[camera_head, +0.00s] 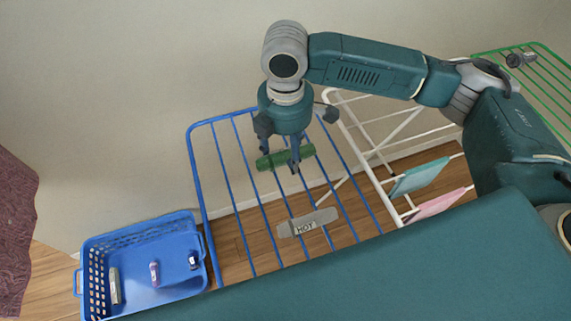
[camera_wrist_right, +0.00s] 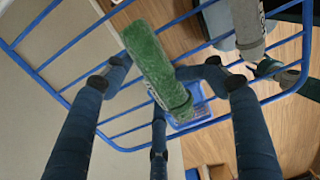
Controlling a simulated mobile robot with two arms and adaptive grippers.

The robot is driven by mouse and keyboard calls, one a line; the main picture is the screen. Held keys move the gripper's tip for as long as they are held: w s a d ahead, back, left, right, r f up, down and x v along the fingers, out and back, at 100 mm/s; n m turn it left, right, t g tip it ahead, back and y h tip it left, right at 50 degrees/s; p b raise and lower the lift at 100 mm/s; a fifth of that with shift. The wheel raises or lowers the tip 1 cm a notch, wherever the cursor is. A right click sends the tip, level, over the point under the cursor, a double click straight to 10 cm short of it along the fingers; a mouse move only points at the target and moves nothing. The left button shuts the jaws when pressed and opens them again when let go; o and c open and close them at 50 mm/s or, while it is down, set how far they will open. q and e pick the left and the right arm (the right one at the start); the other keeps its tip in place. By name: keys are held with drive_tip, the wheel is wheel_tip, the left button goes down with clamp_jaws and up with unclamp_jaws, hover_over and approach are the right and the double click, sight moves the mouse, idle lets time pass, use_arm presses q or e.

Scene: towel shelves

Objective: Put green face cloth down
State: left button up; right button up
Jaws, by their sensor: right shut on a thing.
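The green face cloth (camera_head: 271,160) is a rolled green bundle at the far part of the blue drying rack (camera_head: 223,119). My right gripper (camera_head: 281,159) points down from above with its fingers around the cloth, shut on it. In the right wrist view the cloth (camera_wrist_right: 155,62) lies lengthwise between the fingers (camera_wrist_right: 165,75), with blue rack bars behind it. I cannot tell whether the cloth touches the bars.
A grey piece marked HOT (camera_head: 307,222) is at the rack's near part. A blue basket (camera_head: 130,234) with small items stands on the floor at left. A white rack (camera_head: 350,125) with teal and pink cloths and a green rack (camera_head: 545,62) stand to the right.

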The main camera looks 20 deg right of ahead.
sight(286, 176)
wheel_tip(286, 176, down, 2)
drive_tip(key=shift+f, duration=0.25)
wheel_tip(286, 176, down, 4)
drive_tip(key=shift+p, duration=0.3)
use_arm(q)
drive_tip(key=shift+w+d+r, duration=0.35)
drive_tip(key=shift+w+r, duration=0.05)
drive_tip(key=shift+w, duration=0.05)
use_arm(e)
drive_tip(key=o, duration=1.4)
drive_tip(key=shift+f, duration=0.1)
drive_tip(key=shift+c, duration=0.2)
use_arm(q)
drive_tip(key=shift+a, duration=0.15)
use_arm(e)
wheel_tip(286, 176, up, 12)
drive_tip(key=shift+r+b, duration=0.15)
drive_tip(key=shift+b, duration=0.8)
use_arm(q)
drive_tip(key=shift+f, duration=0.9)
